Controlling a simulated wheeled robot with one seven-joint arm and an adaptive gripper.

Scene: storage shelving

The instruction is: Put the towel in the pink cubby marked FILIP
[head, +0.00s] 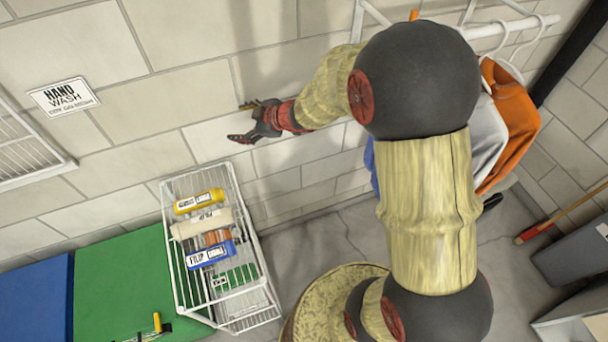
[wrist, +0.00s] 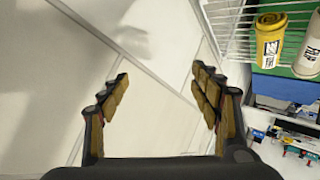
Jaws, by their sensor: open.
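Several rolled cloth-like bundles lie in a white wire basket rack (head: 258,262): a yellow one (head: 199,201), a cream one (head: 201,223), a brownish-orange one (head: 217,238) and a blue one (head: 211,254) whose label seems to start with FILIP. I cannot tell which is the task's towel. My gripper (head: 241,122) is open and empty, above the rack near the wall. In the wrist view its spread fingers (wrist: 160,80) face bare wall, and the yellow roll (wrist: 268,42) and cream roll (wrist: 308,50) show at the upper right. No pink cubby is in view.
A HAND WASH sign (head: 63,97) and a wire shelf (head: 28,145) are on the wall at left. Green (head: 120,275) and blue (head: 32,298) surfaces lie beside the rack. Hanging clothes (head: 512,110) are at upper right, with a grey bin (head: 575,255) below.

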